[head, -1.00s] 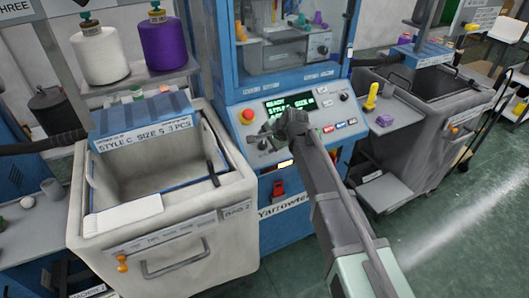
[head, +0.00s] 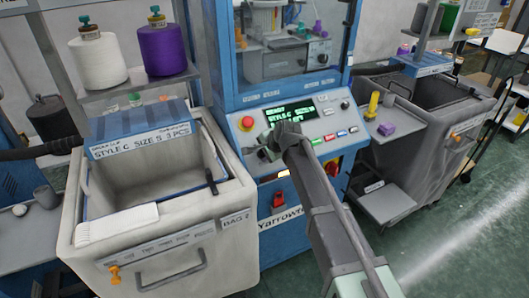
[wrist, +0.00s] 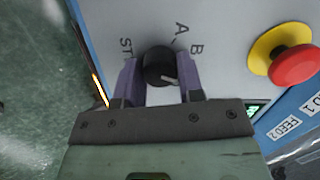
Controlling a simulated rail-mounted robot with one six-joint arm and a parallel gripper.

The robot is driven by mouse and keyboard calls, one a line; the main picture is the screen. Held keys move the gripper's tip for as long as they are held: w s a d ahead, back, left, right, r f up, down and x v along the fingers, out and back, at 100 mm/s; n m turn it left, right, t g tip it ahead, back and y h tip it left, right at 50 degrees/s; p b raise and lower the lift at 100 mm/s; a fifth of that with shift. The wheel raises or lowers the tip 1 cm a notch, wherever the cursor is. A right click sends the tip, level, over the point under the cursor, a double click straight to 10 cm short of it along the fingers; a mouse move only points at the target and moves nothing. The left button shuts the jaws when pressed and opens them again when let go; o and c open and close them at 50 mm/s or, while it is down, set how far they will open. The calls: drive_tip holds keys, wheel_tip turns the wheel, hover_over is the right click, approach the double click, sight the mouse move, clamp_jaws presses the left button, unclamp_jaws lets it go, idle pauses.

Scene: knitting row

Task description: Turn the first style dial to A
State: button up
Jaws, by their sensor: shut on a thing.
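The style dial (wrist: 159,66) is a round black knob with a white pointer mark on a pale panel (wrist: 222,18). In the wrist view, the letters A, B and a partly hidden "ST" stand around its far side. The pointer mark faces the lower right of that view, away from A. My gripper (wrist: 158,82) is shut on the dial, with one purple finger on each side. In the head view my gripper (head: 264,147) is at the left part of the machine's front panel, and my arm hides the dial there.
A red emergency button (wrist: 293,65) on a yellow ring sits right of the dial in the wrist view. A lit green display (head: 290,111) is above my gripper. Green floor is open at the right.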

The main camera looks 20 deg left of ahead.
drive_tip(key=shift+n, duration=0.3)
drive_tip(key=n, duration=0.3)
drive_tip(key=shift+r+h+p, duration=0.1)
drive_tip(key=shift+h+p, duration=0.2)
drive_tip(key=n, duration=0.4)
drive_tip(key=shift+a, duration=0.1)
drive_tip(key=n+h, duration=0.1)
drive_tip(key=n, duration=0.3)
drive_tip(key=shift+p, duration=0.3)
drive_tip(key=shift+n, duration=1.9)
drive_tip(key=shift+h, duration=0.3)
drive_tip(key=o, duration=0.9)
